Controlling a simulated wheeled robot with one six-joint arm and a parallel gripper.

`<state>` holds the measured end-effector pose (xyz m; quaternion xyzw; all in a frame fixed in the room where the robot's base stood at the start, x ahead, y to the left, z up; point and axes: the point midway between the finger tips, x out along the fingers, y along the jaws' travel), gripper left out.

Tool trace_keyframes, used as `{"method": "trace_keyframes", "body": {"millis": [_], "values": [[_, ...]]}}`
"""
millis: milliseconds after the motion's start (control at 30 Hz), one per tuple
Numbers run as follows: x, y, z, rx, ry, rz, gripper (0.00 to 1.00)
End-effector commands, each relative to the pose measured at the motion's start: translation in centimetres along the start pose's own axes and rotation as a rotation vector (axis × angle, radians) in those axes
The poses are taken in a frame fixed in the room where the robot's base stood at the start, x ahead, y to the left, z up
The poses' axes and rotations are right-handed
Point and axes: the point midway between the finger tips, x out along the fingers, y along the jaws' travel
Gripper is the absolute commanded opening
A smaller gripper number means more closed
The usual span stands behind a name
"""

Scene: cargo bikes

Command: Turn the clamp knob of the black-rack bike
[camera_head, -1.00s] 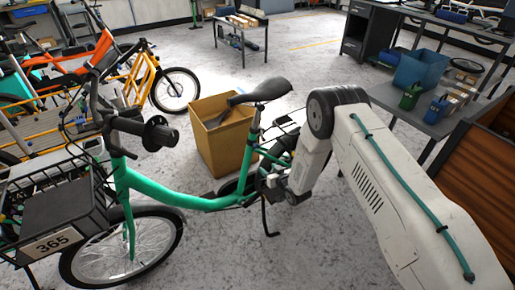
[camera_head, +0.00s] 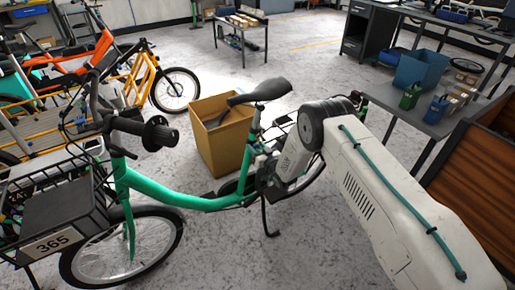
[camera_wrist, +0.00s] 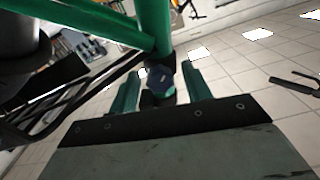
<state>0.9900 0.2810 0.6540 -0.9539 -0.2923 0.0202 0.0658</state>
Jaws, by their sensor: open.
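The green bike (camera_head: 185,203) stands with its front wheel to the left. It has a black front basket and a black rear rack (camera_head: 284,132), partly hidden behind my arm. In the wrist view, a small dark knob (camera_wrist: 158,79) sits at the lower end of a green tube (camera_wrist: 155,25). My gripper (camera_wrist: 160,74) is open, with one teal finger on each side of the knob. The knob appears between the fingers, but I cannot tell whether either touches it. In the head view my gripper is hidden near the bike's seat tube.
A cardboard box (camera_head: 221,140) stands behind the bike's frame. Orange and yellow bikes (camera_head: 145,78) are at the back left. The floor in front of the kickstand (camera_head: 268,220) is clear.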

Motion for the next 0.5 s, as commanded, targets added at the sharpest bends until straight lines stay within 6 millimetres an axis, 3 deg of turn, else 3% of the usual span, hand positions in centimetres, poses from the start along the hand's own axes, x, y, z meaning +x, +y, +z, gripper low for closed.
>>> {"method": "trace_keyframes", "body": {"millis": [167,300,333,500], "values": [[-0.01,0.00,0.00,0.000,0.000,0.000,0.46],[-0.02,0.01,0.00,0.000,0.000,0.000,0.07],[-0.02,0.01,0.00,0.000,0.000,0.000,0.04],[-0.02,0.02,-0.01,0.022,0.000,0.000,0.04]]}}
